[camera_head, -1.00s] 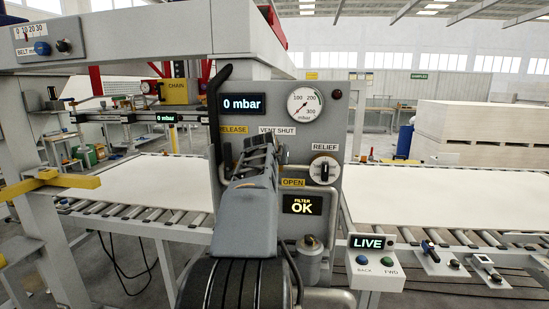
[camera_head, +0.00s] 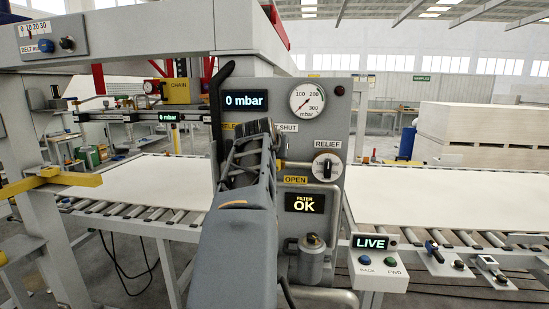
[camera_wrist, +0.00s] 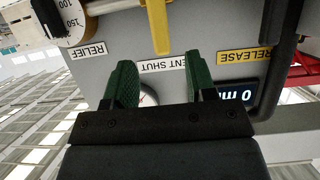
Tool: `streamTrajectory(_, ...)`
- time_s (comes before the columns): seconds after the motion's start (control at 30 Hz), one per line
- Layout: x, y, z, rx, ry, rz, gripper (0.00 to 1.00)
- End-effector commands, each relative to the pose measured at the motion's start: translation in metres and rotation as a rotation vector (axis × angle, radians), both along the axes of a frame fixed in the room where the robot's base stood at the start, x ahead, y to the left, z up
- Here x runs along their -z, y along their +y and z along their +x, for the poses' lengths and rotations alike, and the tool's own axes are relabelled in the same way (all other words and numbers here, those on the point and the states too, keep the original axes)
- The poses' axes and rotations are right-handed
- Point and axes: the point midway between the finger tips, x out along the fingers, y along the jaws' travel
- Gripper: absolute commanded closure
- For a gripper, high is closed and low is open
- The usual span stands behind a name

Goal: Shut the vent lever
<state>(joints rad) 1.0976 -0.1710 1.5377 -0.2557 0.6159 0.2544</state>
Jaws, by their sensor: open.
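The yellow vent lever (camera_wrist: 158,25) shows in the wrist view, which is upside down. It comes in from the top edge, and its tip ends close to the VENT SHUT label (camera_wrist: 163,66); its pivot is out of frame. My gripper (camera_wrist: 161,72) is open, its two green fingers apart, with the label seen between them. The lever tip lines up with the gap; I cannot tell how far apart in depth. In the head view my gripper (camera_head: 253,145) is in front of the grey panel (camera_head: 310,125), hiding most of the lever area. The OPEN label (camera_head: 295,180) shows beside my arm.
The panel also bears a pressure gauge (camera_head: 306,98), a RELIEF knob (camera_head: 327,167), a 0 mbar display (camera_head: 245,102) and a FILTER OK display (camera_head: 303,202). Roller conveyors with white boards (camera_head: 150,185) lie on both sides.

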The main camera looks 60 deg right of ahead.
Motion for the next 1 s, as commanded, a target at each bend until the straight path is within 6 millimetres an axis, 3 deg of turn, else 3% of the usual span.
streamTrajectory(0.2,-0.014,0.035,-0.011,-0.002,-0.001,-0.003,0.49)
streamTrajectory(0.4,-0.022,0.052,-0.016,-0.002,0.000,-0.001,0.49)
streamTrajectory(1.0,-0.025,0.058,-0.018,-0.001,0.001,0.001,0.49)
